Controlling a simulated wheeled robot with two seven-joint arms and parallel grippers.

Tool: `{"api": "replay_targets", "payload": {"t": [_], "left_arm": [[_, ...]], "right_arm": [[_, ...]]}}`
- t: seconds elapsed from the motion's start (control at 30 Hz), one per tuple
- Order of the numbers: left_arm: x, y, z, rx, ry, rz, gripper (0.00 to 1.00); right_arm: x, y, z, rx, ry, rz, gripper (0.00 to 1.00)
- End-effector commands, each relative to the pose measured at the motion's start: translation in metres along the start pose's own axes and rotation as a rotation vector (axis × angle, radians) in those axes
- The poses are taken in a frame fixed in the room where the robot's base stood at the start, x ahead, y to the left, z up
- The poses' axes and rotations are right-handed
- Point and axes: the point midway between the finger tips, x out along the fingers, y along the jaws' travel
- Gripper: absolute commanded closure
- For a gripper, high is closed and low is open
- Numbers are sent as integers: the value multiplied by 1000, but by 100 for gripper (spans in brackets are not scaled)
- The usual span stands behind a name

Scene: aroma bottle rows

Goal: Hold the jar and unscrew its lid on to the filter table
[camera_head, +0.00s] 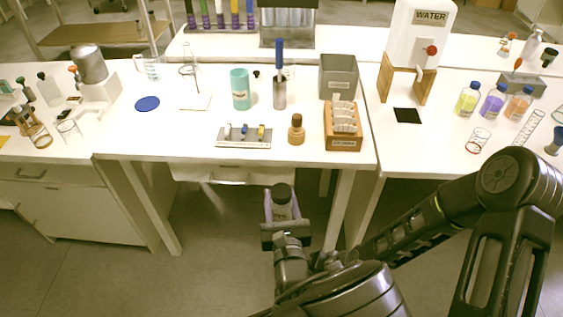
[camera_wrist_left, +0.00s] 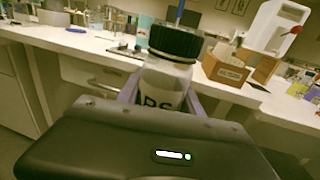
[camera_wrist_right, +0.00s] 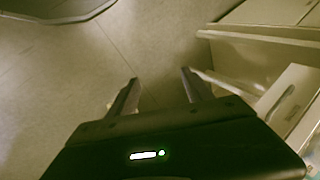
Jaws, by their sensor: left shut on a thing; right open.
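A clear jar (camera_head: 281,211) with a black screw lid (camera_head: 281,192) is held upright in front of the middle table's front edge. My left gripper (camera_head: 283,216) is shut on the jar's body. In the left wrist view the ribbed lid (camera_wrist_left: 175,42) sits on the jar (camera_wrist_left: 165,80), which has dark lettering, between the purple-grey fingers. My right gripper (camera_wrist_right: 160,78) is open and empty over the floor in the right wrist view. In the head view its fingers cannot be made out. I cannot tell which surface is the filter table.
The white middle table (camera_head: 185,140) holds a blue disc (camera_head: 147,103), a teal container (camera_head: 240,89), a brown bottle (camera_head: 296,129), a small tray (camera_head: 243,142) and a wooden slide box (camera_head: 343,143). Its front left area is clear. A water dispenser (camera_head: 419,50) stands right.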

Motion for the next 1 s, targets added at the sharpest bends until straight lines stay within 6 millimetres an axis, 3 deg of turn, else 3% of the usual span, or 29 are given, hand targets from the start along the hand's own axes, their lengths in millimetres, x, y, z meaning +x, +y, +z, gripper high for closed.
{"api": "replay_targets", "payload": {"t": [0.03, 0.1, 0.27, 0.4, 0.6, 0.7, 0.77, 0.9, 1.0], "left_arm": [[0, 0, 0, 0, 0, 0, 100], [0, 0, 0, 0, 0, 0, 100], [0, 0, 0, 0, 0, 0, 100], [0, 0, 0, 0, 0, 0, 100], [0, 0, 0, 0, 0, 0, 100], [0, 0, 0, 0, 0, 0, 100], [0, 0, 0, 0, 0, 0, 100], [0, 0, 0, 0, 0, 0, 100], [0, 0, 0, 0, 0, 0, 100]], "right_arm": [[-5, -15, -25, 8, 39, -26, 41], [-14, -35, -56, 25, 83, -61, 41], [-45, -82, -124, 58, 178, -136, 41], [-81, -122, -176, 85, 254, -197, 41], [-140, -176, -234, 129, 337, -266, 41], [-172, -207, -254, 176, 345, -276, 41], [-179, -223, -250, 239, 300, -238, 41], [-174, -234, -215, 402, 165, -70, 41], [-182, -241, -187, 526, 102, 74, 41]]}}
